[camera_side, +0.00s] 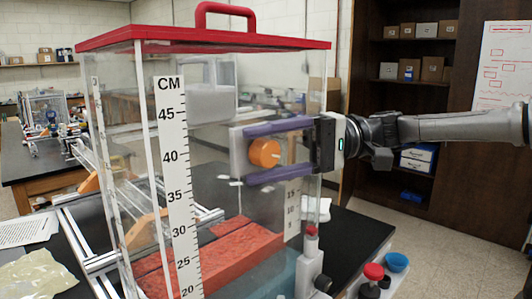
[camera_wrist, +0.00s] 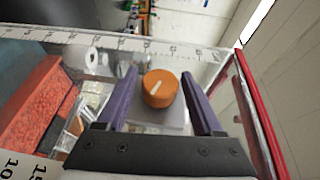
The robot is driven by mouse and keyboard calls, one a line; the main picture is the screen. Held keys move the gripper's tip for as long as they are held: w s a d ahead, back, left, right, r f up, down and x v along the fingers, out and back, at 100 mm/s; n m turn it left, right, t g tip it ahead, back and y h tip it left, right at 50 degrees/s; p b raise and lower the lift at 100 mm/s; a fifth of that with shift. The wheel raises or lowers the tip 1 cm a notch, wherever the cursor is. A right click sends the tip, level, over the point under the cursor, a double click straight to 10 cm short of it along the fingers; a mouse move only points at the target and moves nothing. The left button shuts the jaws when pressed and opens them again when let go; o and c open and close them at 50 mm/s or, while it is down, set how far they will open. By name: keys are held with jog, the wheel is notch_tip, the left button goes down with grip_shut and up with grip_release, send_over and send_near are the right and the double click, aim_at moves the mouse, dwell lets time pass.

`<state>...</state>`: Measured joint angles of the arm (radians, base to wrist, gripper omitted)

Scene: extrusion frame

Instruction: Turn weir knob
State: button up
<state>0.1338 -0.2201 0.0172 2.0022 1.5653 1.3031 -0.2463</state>
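The weir knob (camera_side: 264,153) is a round orange dial with a white pointer line, on a pale plate (camera_side: 238,153) at the clear tank. In the side view my gripper (camera_side: 274,152) reaches in from the right, with one purple finger above the knob and one below it. In the wrist view the knob (camera_wrist: 160,89) lies between the two purple fingers of my gripper (camera_wrist: 161,90), with a gap on each side. The fingers are spread wide and do not appear to touch it. The pointer line tilts up to the right in the wrist view.
The clear tank has a red lid (camera_side: 200,39) with a handle and a centimetre scale (camera_side: 177,190) on its front. Red blocks (camera_side: 225,258) lie inside at the bottom. Bottles with red caps (camera_side: 373,272) and a blue cup (camera_side: 396,262) stand at the lower right.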

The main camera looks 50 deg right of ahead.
grip_shut()
jog(key=m+t+y, duration=0.1)
jog(key=m+y, duration=0.1)
jog(key=y, duration=0.1)
jog(key=shift+y, duration=0.4)
jog(key=shift+m+t+y, duration=1.1)
jog(key=shift+t, duration=0.5)
jog(key=shift+o, duration=1.3)
grip_release()
